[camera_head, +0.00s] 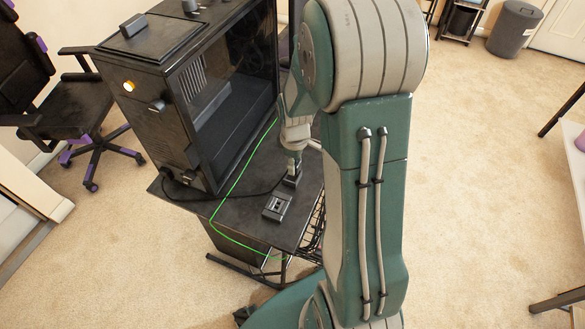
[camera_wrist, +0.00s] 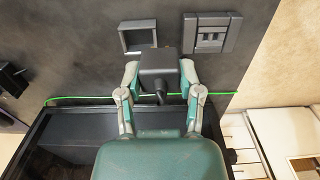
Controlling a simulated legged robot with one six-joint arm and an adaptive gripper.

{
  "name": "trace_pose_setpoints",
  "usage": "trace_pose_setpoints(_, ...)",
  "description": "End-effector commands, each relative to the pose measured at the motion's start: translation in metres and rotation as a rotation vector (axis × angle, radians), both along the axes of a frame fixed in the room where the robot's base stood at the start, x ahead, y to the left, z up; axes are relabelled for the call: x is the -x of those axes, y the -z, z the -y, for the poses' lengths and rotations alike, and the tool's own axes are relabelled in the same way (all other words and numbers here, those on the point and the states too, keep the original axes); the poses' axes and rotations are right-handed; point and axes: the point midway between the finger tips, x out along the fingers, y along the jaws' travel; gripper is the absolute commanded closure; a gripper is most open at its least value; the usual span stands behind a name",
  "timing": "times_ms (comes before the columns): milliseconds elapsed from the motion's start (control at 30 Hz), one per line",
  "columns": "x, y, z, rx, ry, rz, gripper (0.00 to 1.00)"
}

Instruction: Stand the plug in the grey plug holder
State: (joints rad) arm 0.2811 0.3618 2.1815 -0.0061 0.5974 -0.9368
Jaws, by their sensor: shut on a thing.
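The plug (camera_wrist: 158,66) is a dark, blocky piece with a short cable stub, held between the two fingers of my gripper (camera_wrist: 159,72). In the head view my gripper (camera_head: 291,168) points down over the table, with the dark plug (camera_head: 291,181) at its tip. The grey plug holder, seemingly the open square frame (camera_wrist: 125,38) in the wrist view, lies just beyond the plug, to its upper left. The plug overlaps the frame's near right corner in that view. I cannot tell the plug's height above the table. In the head view the frame is not clear.
A grey socket panel (camera_wrist: 212,46) lies right of the frame; it also shows in the head view (camera_head: 277,207). A green cable (camera_head: 237,181) crosses the table.

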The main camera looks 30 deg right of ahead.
Motion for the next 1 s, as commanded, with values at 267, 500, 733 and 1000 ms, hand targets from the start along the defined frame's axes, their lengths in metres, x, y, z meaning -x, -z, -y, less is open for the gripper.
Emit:
trace_pose_setpoints(267, -0.028, 0.040, 0.010, -0.001, -0.001, -0.004, 1.00)
trace_pose_setpoints(500, -0.039, 0.053, 0.015, 0.000, -0.001, -0.002, 1.00)
trace_pose_setpoints(733, -0.039, 0.084, 0.015, 0.000, -0.001, -0.003, 1.00)
trace_pose_setpoints(1000, -0.039, 0.085, 0.015, 0.000, -0.002, -0.001, 1.00)
